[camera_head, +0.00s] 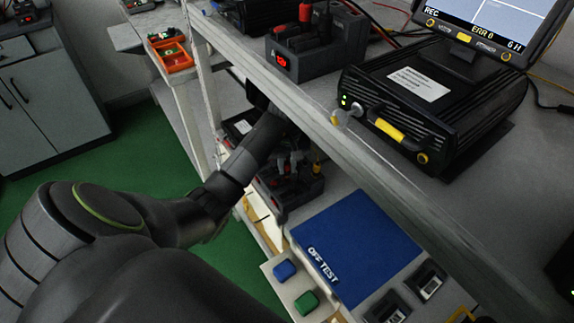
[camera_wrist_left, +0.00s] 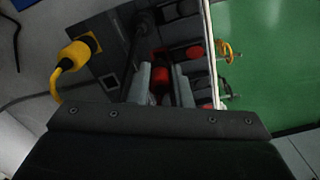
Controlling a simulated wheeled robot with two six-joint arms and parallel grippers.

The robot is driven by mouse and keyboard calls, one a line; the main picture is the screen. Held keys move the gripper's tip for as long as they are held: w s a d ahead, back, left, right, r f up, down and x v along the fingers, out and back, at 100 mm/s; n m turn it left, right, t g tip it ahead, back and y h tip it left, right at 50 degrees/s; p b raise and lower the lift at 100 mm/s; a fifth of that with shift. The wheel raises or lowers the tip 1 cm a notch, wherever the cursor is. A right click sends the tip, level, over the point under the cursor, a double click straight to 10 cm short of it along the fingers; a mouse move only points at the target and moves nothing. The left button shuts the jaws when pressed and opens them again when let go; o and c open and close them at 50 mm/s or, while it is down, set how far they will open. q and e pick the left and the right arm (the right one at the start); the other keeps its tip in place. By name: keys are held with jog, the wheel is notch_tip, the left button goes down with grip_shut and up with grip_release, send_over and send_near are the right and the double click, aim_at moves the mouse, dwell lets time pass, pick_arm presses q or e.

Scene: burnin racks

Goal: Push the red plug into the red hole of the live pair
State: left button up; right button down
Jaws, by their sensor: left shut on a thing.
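My left gripper (camera_wrist_left: 163,77) is shut on the red plug (camera_wrist_left: 160,73), which shows between its two grey fingers in the left wrist view. The plug is over a dark socket block (camera_wrist_left: 172,38) with several round and oblong fittings; another red round fitting (camera_wrist_left: 195,52) lies just right of the fingers. I cannot tell whether the held plug touches a hole. In the head view my left gripper (camera_head: 291,163) reaches under the upper shelf to a dark unit (camera_head: 297,196) on the lower shelf; the arm and shelf hide much of it. My right gripper is not in view.
A yellow plug with cable (camera_wrist_left: 76,55) sits left of the fingers. The shelf edge (camera_head: 340,130) runs close above my gripper. On the upper shelf stand a unit with a red display (camera_head: 318,55) and a black case (camera_head: 440,100). A blue "OFF TEST" mat (camera_head: 360,240) lies below right.

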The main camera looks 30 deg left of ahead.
pick_arm(q)
jog(key=shift+f+b, duration=0.1)
jog(key=shift+b, duration=0.25)
dwell(0.6)
dwell(0.4)
jog(key=shift+f+b, duration=0.1)
jog(key=shift+b, duration=0.2)
dwell(0.3)
jog(key=shift+f+b, duration=1)
jog(key=shift+b, duration=0.15)
dwell(1.1)
jog(key=shift+r+p, duration=1.55)
jog(key=shift+f+b, duration=0.55)
dwell(1.6)
